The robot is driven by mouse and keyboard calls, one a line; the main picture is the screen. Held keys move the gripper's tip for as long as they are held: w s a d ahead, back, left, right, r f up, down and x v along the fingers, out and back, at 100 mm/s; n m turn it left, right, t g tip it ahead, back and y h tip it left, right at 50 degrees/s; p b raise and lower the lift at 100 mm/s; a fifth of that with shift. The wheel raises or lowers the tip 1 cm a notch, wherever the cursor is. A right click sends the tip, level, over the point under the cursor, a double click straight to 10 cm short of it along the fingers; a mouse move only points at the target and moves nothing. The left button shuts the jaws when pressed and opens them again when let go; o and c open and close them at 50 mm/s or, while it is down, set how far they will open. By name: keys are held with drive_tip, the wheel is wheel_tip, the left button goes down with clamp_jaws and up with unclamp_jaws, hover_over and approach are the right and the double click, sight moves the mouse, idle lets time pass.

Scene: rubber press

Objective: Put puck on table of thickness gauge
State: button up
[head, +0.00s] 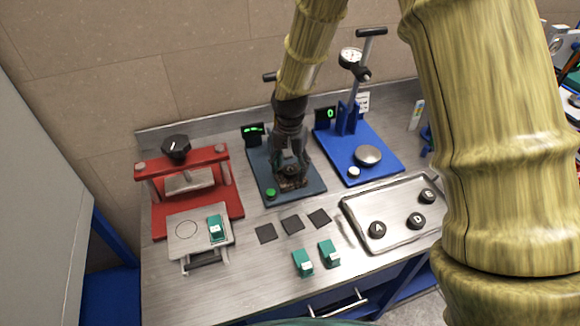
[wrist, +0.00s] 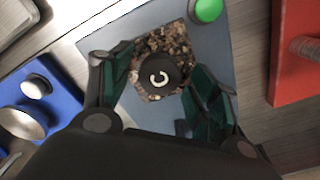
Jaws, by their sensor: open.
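A black puck marked C (wrist: 160,75) lies on a brown speckled square pad (wrist: 152,42) on the grey-blue base (wrist: 222,55) of the middle device. My gripper (wrist: 163,76) is open, with one finger on each side of the puck and a gap showing at both. In the head view my gripper (head: 290,179) hides most of the puck and pad. To its right stands a blue gauge stand (head: 382,141) with a dial (head: 350,56) and a round metal table (head: 367,156), which is empty.
A metal tray (head: 395,242) at the right holds several lettered black pucks. A red press (head: 225,188) stands at the left. Dark square sheets (head: 293,224) and green-white blocks (head: 303,262) lie in front. A green button (head: 271,192) is near my gripper.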

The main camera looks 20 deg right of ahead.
sight(290, 169)
wheel_tip(290, 169, up, 12)
drive_tip(key=b, duration=0.3)
idle(0.4)
drive_tip(key=shift+c, duration=0.4)
idle(1.0)
